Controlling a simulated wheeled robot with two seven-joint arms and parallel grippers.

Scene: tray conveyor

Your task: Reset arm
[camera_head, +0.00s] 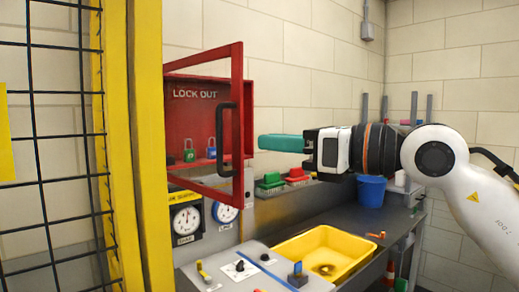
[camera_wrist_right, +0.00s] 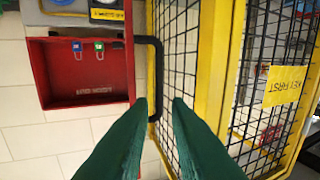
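My right gripper (camera_head: 262,143) has long green fingers and points left, just right of the lockout box's open door. In the right wrist view the two fingertips (camera_wrist_right: 159,101) are apart with nothing held between them. The red lockout box (camera_head: 262,115) is on the wall with its framed door (camera_head: 205,62) swung open. The door's black handle (camera_head: 225,130) is left of the fingertips in the head view. In the wrist view the handle (camera_wrist_right: 154,70) passes close to the left fingertip; I cannot tell whether they touch. My left gripper is out of view.
Green and blue padlocks (camera_head: 189,151) hang in the box. Below are gauges (camera_head: 186,221), a control panel (camera_head: 252,268), a yellow tray (camera_head: 330,241) and a blue bucket (camera_head: 371,191). A yellow-framed mesh fence (camera_head: 148,150) stands at left.

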